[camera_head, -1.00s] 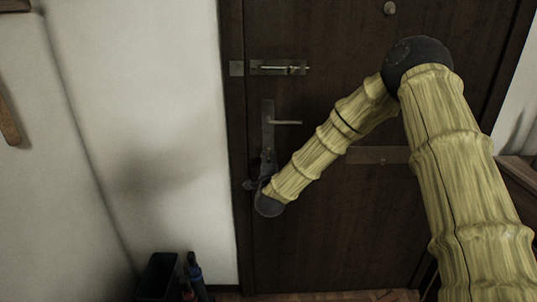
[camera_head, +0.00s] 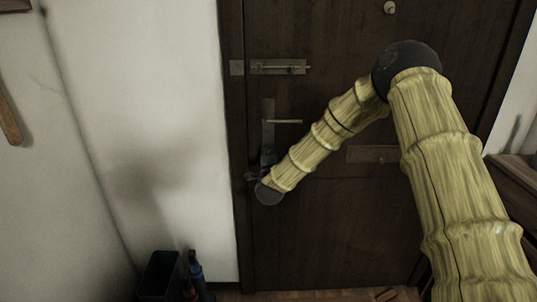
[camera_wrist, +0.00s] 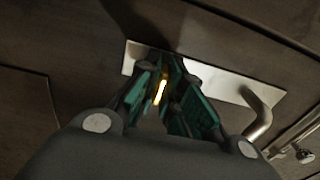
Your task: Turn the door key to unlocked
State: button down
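The dark door (camera_head: 330,230) carries a metal lock plate (camera_head: 268,112) with a lever handle (camera_head: 285,121). In the wrist view the plate (camera_wrist: 215,82) and the handle (camera_wrist: 262,122) lie just ahead of my gripper and to its right. The key (camera_wrist: 160,92) shows as a bright yellow-orange strip between the teal fingers of my gripper (camera_wrist: 168,80), in front of the plate. The fingers are close on both sides of the key. I cannot tell whether they press on it. In the head view my wrist hides the key, and the gripper (camera_head: 256,174) is small and dark.
A sliding bolt (camera_head: 280,68) is on the door above the handle, and a flat plate (camera_head: 372,154) is to the right behind my arm. A wooden cabinet (camera_head: 512,185) is at right.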

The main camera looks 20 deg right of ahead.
jog(key=shift+n, duration=0.3)
jog(key=n+b, duration=0.1)
jog(key=n, duration=0.2)
jog(key=shift+n, duration=0.4)
jog(key=n, duration=0.4)
jog(key=shift+r+b, duration=0.1)
jog(key=shift+b, duration=0.2)
jog(key=n, duration=0.5)
jog(key=shift+w, duration=0.1)
jog(key=shift+n+b, duration=0.3)
jog(key=shift+n, duration=1.9)
jog(key=shift+r, duration=0.1)
jog(key=c, duration=1.6)
grip_release()
jog(key=shift+o, duration=0.2)
jog(key=v, duration=1.2)
